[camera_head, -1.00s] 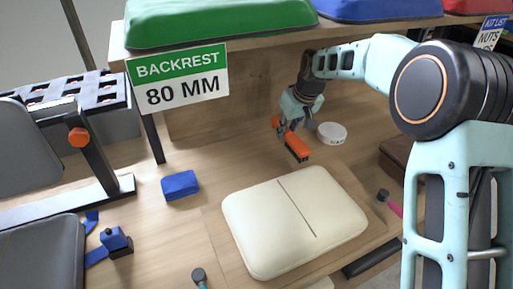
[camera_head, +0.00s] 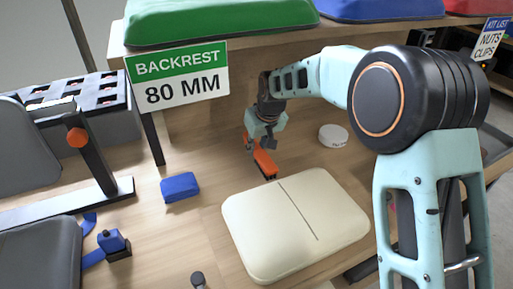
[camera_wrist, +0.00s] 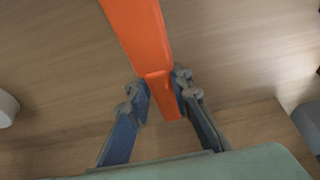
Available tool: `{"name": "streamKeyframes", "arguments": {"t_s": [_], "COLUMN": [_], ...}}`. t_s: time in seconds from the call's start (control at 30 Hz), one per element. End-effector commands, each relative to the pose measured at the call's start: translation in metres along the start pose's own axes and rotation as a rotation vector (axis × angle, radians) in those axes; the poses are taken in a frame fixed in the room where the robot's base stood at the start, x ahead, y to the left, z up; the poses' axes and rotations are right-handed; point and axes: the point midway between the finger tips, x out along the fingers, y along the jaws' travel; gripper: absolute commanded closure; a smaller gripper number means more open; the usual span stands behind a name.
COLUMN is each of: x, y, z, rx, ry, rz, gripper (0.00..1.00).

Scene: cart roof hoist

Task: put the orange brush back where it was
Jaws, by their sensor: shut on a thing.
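The orange brush (camera_head: 264,162) is in my gripper (camera_head: 258,143), above the wooden bench behind the cream pad. In the wrist view the orange brush (camera_wrist: 143,38) runs up out of the frame, with its near end between the two blue-grey fingers of my gripper (camera_wrist: 160,92). The fingers are shut on it. In the head view the brush slants down to the right, and its dark bristle side faces down. I cannot tell whether the bristles touch the bench.
A cream pad (camera_head: 295,225) lies at the front of the bench. A blue block (camera_head: 180,187) is to the left, a white round container (camera_head: 333,135) to the right of the brush. A shelf with a green cushion (camera_head: 215,20) hangs over the back. Bare bench shows between block and brush.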

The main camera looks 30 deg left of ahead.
Motion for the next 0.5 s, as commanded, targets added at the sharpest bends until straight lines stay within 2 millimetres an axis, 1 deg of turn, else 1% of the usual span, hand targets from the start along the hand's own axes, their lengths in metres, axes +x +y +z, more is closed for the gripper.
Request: {"name": "streamKeyframes", "arguments": {"t_s": [0.23, 0.27, 0.4, 0.5], "x": [0.0038, 0.0027, 0.0026, 0.0025], "y": [0.0, 0.0, 0.0001, 0.0001], "z": [0.0015, 0.0011, 0.0012, 0.0011], "rx": [0.0, 0.0, 0.0, 0.0], "ry": [0.0, 0.0, 0.0, 0.0], "rz": [0.0, 0.0, 0.0, 0.0], "gripper": [1.0, 0.77, 0.63, 0.63]}}
